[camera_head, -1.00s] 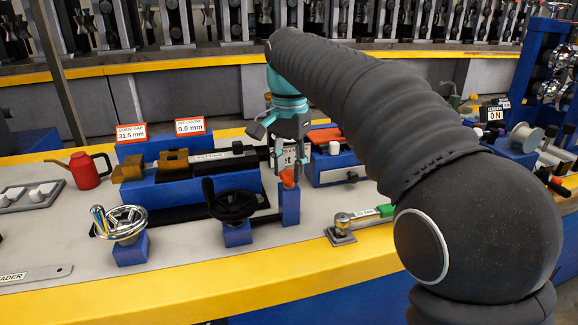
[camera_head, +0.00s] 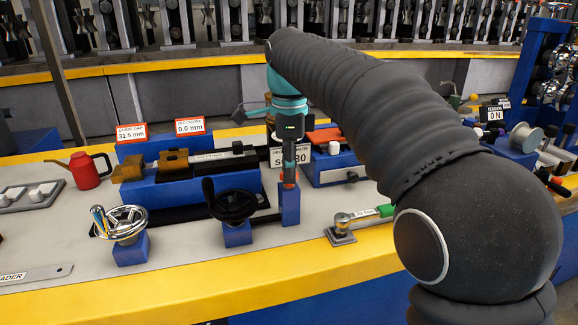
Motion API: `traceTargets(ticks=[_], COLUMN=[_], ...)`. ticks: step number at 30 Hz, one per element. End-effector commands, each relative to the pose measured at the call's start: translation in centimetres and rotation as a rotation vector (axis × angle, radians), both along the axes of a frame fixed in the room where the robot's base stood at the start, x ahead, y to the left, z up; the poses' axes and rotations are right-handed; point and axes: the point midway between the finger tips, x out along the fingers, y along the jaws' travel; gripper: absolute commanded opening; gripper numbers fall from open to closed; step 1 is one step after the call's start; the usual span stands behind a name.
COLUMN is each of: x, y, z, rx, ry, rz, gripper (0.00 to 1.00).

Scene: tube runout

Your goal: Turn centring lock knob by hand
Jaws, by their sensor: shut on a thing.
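The centring lock knob is a small red-orange knob (camera_head: 289,184) on top of a blue post (camera_head: 290,205), right of the black handwheel. My gripper (camera_head: 289,178) points straight down over the post and is shut on the knob. Its fingers hide most of the knob; only a little red shows at the fingertips. The arm reaches in from the right.
A black handwheel (camera_head: 231,203) and a chrome handwheel (camera_head: 122,224) stand to the left. Signs read 31.5 mm (camera_head: 131,132) and 0.0 mm (camera_head: 190,126). A green-handled tool (camera_head: 362,214) lies to the right. A red oil can (camera_head: 87,171) stands far left.

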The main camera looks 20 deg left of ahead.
Motion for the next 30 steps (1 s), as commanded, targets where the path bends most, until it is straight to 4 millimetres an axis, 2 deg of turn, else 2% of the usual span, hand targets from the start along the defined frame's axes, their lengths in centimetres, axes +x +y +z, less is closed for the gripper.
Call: traceTargets(ticks=[2,3,5,15,24,30], x=[0.0,0.0,0.0,0.0,0.0,0.0], y=[0.0,0.0,0.0,0.0,0.0,0.0], z=[-0.1,-0.1,-0.1,0.1,1.7,2.0], rx=[-0.001,-0.001,-0.001,0.000,0.000,0.000], ry=[0.002,0.002,0.002,0.000,-0.001,0.000], rz=[0.001,0.002,0.002,0.004,0.004,0.004], gripper=[0.10,0.45,0.56,0.56,0.56,0.56])
